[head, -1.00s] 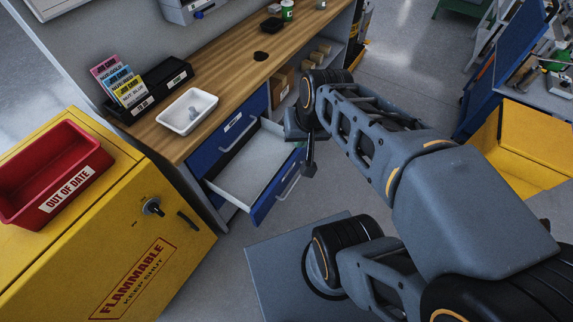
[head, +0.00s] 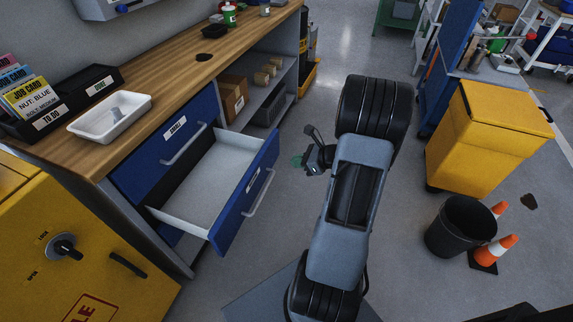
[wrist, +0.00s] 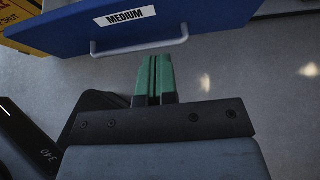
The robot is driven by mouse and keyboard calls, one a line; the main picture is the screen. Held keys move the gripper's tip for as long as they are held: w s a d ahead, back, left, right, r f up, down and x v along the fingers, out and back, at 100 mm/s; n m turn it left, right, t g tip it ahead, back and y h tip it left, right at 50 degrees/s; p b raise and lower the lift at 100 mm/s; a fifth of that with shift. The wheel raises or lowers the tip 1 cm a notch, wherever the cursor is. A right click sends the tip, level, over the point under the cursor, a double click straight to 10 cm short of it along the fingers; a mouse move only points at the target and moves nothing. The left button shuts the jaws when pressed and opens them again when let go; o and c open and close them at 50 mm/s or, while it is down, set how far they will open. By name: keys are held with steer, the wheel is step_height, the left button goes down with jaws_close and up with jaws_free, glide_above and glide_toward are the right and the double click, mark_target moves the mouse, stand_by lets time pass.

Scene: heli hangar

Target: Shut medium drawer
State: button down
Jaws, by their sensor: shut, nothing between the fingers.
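The medium drawer (head: 247,192) has a blue front and a pale, empty-looking inside, and is pulled well out of the workbench. Its front with the MEDIUM label (wrist: 125,17) and a grey bar handle (wrist: 140,49) spans the top of the wrist view. My gripper (head: 298,161) is in front of the drawer, to its right in the head view, apart from its face. In the wrist view my gripper's green fingers (wrist: 155,78) are together and empty, their tips just below the handle. I cannot tell whether they touch it.
A closed blue drawer (head: 165,150) sits above the medium one. The wooden bench top (head: 170,75) holds a white tray (head: 110,117). A yellow cabinet (head: 70,240) stands at left. A black bin (head: 460,226) and cones (head: 493,252) stand at right. The floor before the drawer is clear.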

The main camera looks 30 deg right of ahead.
steer(key=b, duration=0.2)
glide_toward(260, 162)
steer(key=x, duration=0.2)
steer(key=f+x, duration=0.1)
steer(key=x, duration=0.2)
steer(key=shift+s+d+f, duration=0.15)
steer(key=shift+w+a, duration=0.6)
steer(key=shift+w, duration=0.25)
